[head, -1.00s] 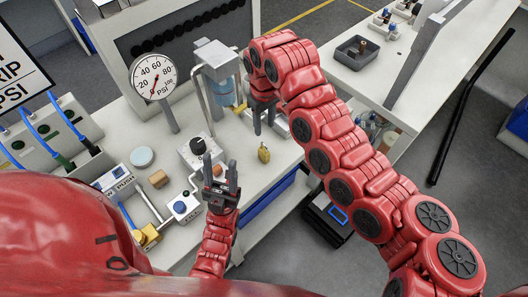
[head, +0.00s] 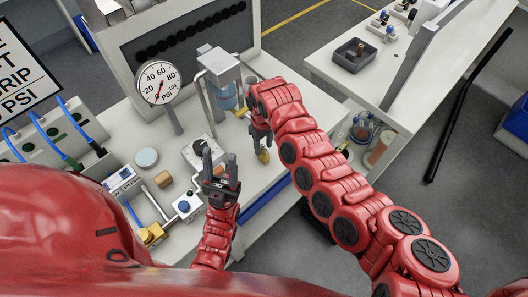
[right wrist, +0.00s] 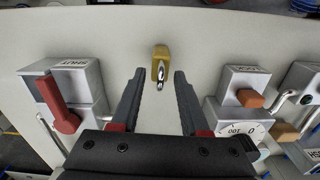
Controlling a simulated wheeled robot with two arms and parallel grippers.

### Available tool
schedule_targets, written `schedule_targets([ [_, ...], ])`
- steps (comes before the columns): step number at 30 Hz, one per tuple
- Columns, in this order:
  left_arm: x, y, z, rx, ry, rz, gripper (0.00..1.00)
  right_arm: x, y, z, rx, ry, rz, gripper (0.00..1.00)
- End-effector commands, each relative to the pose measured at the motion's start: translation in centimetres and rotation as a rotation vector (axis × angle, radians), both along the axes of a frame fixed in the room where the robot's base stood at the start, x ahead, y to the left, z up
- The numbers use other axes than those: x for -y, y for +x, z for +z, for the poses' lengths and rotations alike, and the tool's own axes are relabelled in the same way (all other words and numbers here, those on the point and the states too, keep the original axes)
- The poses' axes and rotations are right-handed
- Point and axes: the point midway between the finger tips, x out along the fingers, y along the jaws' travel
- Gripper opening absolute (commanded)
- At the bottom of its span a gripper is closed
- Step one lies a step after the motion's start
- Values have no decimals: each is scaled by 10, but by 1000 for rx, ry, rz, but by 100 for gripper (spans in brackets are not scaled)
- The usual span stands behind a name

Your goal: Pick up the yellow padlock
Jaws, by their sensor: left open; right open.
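The small yellow padlock (head: 264,156) stands on the white bench, partly hidden by my right gripper (head: 258,142) in the head view. In the right wrist view the padlock (right wrist: 160,52) shows its yellow body and silver shackle, just beyond and between the open fingertips (right wrist: 159,72). The fingers do not touch it as far as I can see. My left gripper (head: 221,168) is open and empty over the bench, left of the padlock, fingers pointing up in the picture.
A pressure gauge (head: 158,82) and a blue cylinder fixture (head: 226,95) stand behind.

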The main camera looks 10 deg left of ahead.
Motion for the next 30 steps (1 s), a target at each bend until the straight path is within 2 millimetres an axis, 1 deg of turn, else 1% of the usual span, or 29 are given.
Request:
schedule_targets([
  [2,0,0,-1,0,0,0,50,0,0,0,1,1,0,43],
  [3,0,0,-1,0,0,0,50,0,0,0,1,1,0,36],
  [5,0,0,-1,0,0,0,50,0,0,0,1,1,0,25],
  [9,0,0,-1,0,0,0,50,0,0,0,1,1,0,0],
  [30,0,0,-1,0,0,0,50,0,0,1,1,1,0,0],
])
